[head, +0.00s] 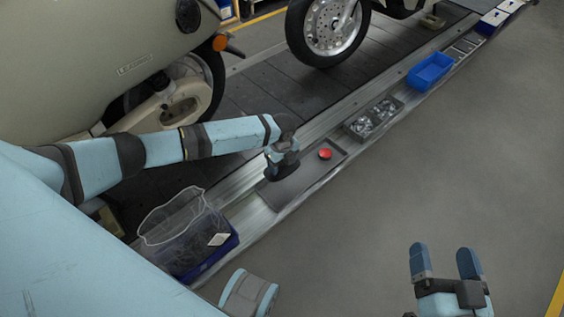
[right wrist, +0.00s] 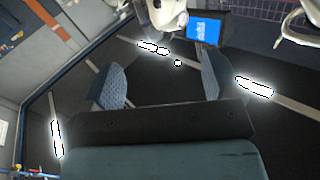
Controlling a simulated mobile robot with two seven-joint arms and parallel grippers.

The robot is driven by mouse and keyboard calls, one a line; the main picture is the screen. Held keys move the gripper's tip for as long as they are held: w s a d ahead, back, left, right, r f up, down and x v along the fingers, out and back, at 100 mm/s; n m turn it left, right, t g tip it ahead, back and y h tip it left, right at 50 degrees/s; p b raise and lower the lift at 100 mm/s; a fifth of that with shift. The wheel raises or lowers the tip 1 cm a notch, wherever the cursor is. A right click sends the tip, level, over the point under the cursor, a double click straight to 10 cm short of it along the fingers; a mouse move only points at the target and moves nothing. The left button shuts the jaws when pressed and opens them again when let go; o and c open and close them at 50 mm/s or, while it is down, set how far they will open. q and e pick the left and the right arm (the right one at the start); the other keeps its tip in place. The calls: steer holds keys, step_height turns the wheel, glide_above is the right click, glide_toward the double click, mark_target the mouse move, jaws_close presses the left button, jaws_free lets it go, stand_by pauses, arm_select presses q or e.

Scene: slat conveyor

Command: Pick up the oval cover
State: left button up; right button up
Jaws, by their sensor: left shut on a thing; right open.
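My left gripper (head: 282,152) reaches down over a dark grey tray (head: 318,168) on the ledge beside the conveyor. It is shut on a small dark piece, which I take to be the oval cover (head: 280,171). The cover is at the fingertips, over the left part of the tray; its outline is partly hidden by the gripper. I cannot tell whether it still touches the tray. My right gripper (head: 445,259) is open and empty over the bare floor at the lower right; its spread fingers also show in the right wrist view (right wrist: 160,80).
A red round thing (head: 325,154) lies on the tray, right of my left gripper. Beyond are a divided bin of metal parts (head: 362,128) and a blue bin (head: 431,71). A clear-lined blue crate (head: 222,247) stands nearer. A scooter (head: 330,22) stands on the conveyor.

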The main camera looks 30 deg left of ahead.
arm_select(q)
step_height(320, 180, up, 5)
steer(key=p, duration=0.3)
steer(key=shift+f+p, duration=0.2)
steer(key=shift+p, duration=0.1)
step_height(320, 180, up, 4)
steer(key=p, duration=0.3)
steer(key=shift+f+p, duration=0.15)
steer(key=shift+p, duration=0.2)
steer(key=shift+r+p, duration=0.7)
steer(key=shift+r, duration=0.05)
arm_select(e)
steer(key=s+d+f+g+h, duration=0.2)
steer(key=d+f+g+h, duration=0.1)
steer(key=f, duration=0.4)
steer(key=shift+s+d+f+g+h, duration=0.3)
steer(key=shift+s+d+g+h, duration=0.1)
steer(key=shift+d+g, duration=0.5)
arm_select(q)
steer(key=shift+f, duration=0.1)
